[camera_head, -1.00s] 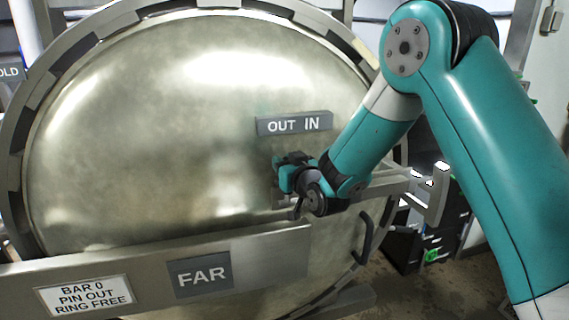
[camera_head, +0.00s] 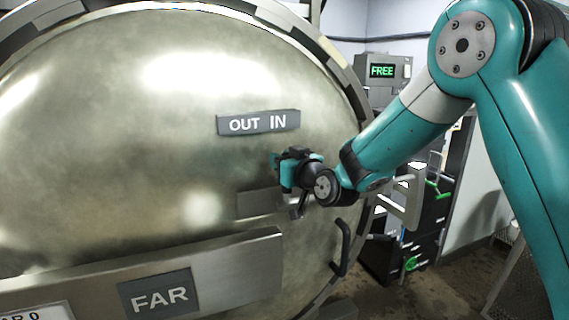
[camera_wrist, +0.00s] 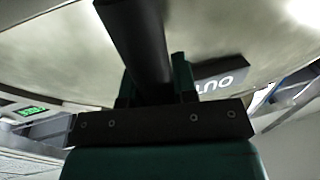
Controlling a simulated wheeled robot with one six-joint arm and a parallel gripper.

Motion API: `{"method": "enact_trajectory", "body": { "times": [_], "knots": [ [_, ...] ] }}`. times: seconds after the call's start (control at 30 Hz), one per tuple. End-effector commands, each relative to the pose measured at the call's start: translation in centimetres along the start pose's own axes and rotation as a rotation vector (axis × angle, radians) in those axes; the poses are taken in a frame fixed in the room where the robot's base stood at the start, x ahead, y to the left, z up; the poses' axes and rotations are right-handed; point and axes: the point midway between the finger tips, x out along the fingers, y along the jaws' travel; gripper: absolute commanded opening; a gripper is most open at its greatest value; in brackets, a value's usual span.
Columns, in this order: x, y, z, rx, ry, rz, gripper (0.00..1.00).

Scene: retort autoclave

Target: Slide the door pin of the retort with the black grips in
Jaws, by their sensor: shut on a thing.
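The retort's round metal door (camera_head: 150,150) fills the left of the head view. An OUT IN plate (camera_head: 258,122) is on it, and a curved black grip (camera_head: 342,248) shows near its lower right rim. My gripper (camera_head: 280,170) is against the door face, below the IN end of the plate. In the wrist view, a thick black bar (camera_wrist: 137,45), seemingly the pin's handle, lies between my gripper's teal fingers (camera_wrist: 155,85), which are shut on it. The pin's shaft is mostly hidden behind my gripper and wrist.
A metal beam with a FAR plate (camera_head: 160,297) crosses the lower door. Right of the door are a grey bracket (camera_head: 408,200), a dark cabinet with green handles (camera_head: 435,215) and a box with a green FREE display (camera_head: 382,71). Floor shows at lower right.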

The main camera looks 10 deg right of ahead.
Motion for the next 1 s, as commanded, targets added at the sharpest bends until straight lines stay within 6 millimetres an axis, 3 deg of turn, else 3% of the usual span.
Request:
{"method": "enact_trajectory", "body": {
  "times": [0.03,0.1,0.13,0.4,0.53,0.67,1.0],
  "knots": [
    [-0.1,0.5,0.1,-0.005,-0.003,0.011,0.33],
    [-0.1,0.5,0.1,-0.005,-0.002,0.011,0.49],
    [-0.1,0.5,0.1,-0.004,-0.002,0.010,0.52],
    [-0.1,0.1,0.1,-0.003,-0.001,0.005,0.52],
    [-1.0,0.2,0.2,-0.002,-0.001,0.005,0.52],
    [-3.4,0.2,0.3,-0.001,0.001,0.008,0.52],
    [-12.2,0.3,0.5,-0.002,0.002,0.011,0.52]
  ]
}}
